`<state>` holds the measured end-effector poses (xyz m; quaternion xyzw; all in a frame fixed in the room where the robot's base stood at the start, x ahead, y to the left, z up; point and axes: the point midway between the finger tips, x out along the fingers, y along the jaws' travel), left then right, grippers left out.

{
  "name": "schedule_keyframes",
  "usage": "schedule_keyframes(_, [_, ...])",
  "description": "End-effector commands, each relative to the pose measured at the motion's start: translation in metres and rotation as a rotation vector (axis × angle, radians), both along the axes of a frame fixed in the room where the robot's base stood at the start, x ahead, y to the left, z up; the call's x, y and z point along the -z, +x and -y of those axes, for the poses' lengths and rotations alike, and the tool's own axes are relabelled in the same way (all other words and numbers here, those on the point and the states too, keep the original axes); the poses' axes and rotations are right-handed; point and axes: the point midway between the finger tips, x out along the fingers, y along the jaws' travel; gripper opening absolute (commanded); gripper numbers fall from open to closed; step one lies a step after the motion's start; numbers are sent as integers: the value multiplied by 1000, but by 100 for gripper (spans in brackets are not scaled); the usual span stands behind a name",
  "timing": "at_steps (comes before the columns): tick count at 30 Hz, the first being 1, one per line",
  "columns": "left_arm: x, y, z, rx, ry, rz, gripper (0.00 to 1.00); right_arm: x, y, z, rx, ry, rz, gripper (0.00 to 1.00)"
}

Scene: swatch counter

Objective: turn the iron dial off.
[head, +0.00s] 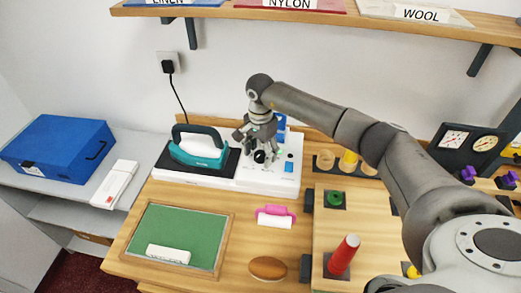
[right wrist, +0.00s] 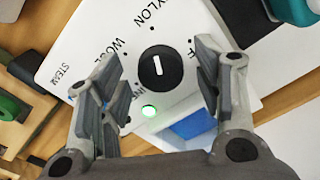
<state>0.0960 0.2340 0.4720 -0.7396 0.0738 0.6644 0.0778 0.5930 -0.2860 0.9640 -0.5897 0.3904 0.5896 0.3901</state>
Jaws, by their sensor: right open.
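The iron dial (right wrist: 157,72) is a round black knob with a white line, set on a white panel (right wrist: 90,50). The line stands nearly upright in the right wrist view; I cannot tell which end is the pointer. Labels around it include NYLON, WOOL and STEAM, with others partly hidden. In the head view my right gripper (head: 257,143) is over the station. My left gripper is out of view.
A teal iron (head: 200,148) rests on a dark plate at the left of the white station (head: 220,183). A blue button (head: 289,166) lies to the right. A shelf (head: 300,15) hangs above.

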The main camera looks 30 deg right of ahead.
Motion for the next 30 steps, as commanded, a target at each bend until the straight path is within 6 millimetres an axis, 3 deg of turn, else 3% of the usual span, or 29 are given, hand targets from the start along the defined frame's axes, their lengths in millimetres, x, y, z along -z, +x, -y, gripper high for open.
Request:
schedule_keyframes(5, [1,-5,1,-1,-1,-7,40,0,0,0,0,0,0,59])
schedule_keyframes(16, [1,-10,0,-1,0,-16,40,0,0,0,0,0,0,13])
schedule_keyframes(30, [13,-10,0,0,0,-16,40,1,1,1,133,-1,3,13])
